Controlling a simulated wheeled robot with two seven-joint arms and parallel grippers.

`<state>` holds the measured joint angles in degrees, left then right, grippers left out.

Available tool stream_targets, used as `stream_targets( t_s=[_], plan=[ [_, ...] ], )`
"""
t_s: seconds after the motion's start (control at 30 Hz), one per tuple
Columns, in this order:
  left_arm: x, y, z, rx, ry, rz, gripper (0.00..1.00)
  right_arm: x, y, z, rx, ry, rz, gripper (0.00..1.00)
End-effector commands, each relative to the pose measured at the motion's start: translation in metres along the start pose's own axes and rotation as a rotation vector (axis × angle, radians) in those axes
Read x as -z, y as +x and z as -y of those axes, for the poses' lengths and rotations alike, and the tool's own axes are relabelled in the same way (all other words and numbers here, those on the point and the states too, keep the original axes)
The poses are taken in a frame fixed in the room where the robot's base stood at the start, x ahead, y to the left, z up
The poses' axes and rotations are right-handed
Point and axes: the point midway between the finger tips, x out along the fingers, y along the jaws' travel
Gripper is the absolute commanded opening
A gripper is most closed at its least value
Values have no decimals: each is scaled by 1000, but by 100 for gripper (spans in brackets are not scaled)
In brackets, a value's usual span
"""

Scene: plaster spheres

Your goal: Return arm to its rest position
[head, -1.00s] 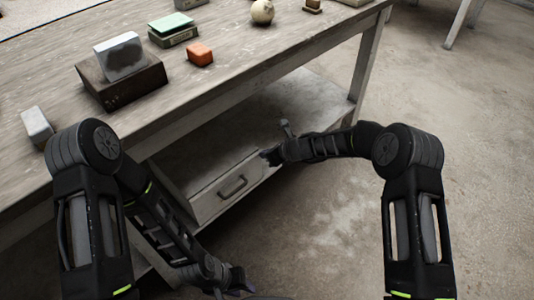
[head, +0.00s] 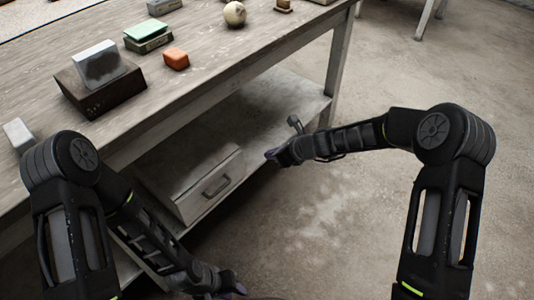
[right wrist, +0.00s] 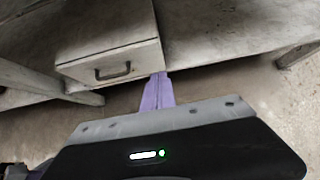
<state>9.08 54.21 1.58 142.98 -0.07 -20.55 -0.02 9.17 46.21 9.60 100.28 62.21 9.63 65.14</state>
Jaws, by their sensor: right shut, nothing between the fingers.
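My right gripper (head: 271,155) reaches in from the right in the head view, in front of the table's lower shelf and just right of the drawer unit. In the right wrist view its purple fingers (right wrist: 158,92) are together, with nothing between them. My left gripper (head: 238,288) hangs low near the bottom edge of the head view, below the drawer unit; its fingers are too small and dark to read. Both arms are clear of the tabletop.
A worn wooden table (head: 215,60) carries a plaster sphere (head: 235,13), an orange block (head: 176,59), a green-topped box (head: 148,33) and a dark box (head: 100,95). A drawer unit (head: 190,185) sits on its lower shelf (head: 265,105). Open floor (head: 350,200) lies to the right.

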Motion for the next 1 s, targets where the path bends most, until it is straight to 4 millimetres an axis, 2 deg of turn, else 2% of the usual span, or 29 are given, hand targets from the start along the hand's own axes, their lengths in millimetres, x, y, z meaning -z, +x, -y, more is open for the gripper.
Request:
stream_targets(
  t_s=[0.5, 0.67, 0.77, 0.87, 0.9, 1.0],
  plan=[
    [0, 0, 0, 0, 0, 0, 33, 0, 0, 0, 0, -9, 0, 0],
    [0, 0, 0, 0, 0, 0, 33, 5, 0, 6, 24, -152, -20, 0],
    [0, 0, 0, 0, 0, 0, 33, 37, 3, -4, 23, -434, -100, 0],
    [0, 0, 0, 0, 0, 0, 33, 96, 4, -33, -43, -839, -214, 0],
    [0, 0, 0, 0, 0, 0, 33, 122, 3, -49, -87, -1012, -250, 0],
    [0, 0, 0, 0, 0, 0, 33, 182, -6, -94, -224, -1426, -288, 0]
  ],
)
